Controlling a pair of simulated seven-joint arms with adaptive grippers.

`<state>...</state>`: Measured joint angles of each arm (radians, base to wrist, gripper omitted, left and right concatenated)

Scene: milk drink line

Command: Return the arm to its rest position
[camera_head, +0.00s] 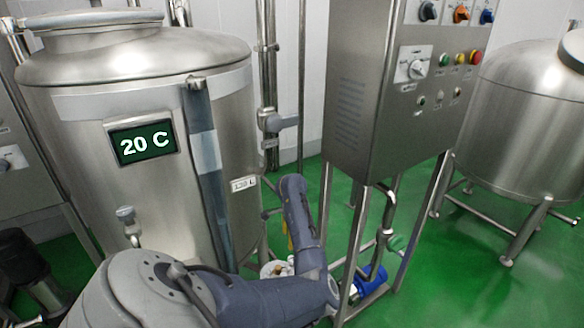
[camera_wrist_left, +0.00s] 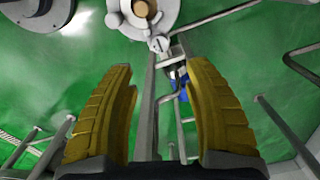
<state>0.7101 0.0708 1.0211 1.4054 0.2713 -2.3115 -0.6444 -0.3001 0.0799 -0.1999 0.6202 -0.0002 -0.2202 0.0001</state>
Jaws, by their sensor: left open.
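My left arm (camera_head: 265,298) comes in from the bottom left of the head view and bends at an elbow near the bottom centre. Its far link (camera_head: 300,215) rises in front of the gap between the tank and the control cabinet. Only a small bit of yellow shows beside that link; the rest of the gripper is hidden there. In the left wrist view my left gripper (camera_wrist_left: 160,78) has its two yellow fingers spread wide, with nothing between them. They are above the green floor and metal pipes. My right gripper is in neither view.
A steel tank (camera_head: 80,150) with a "20 C" display (camera_head: 141,143) stands at left. A control cabinet (camera_head: 365,100) on legs stands right of the arm. Another tank (camera_head: 525,115) is at far right. A blue pump-like part (camera_head: 370,280) sits low by the cabinet legs. Green floor (camera_head: 465,285) is open at lower right.

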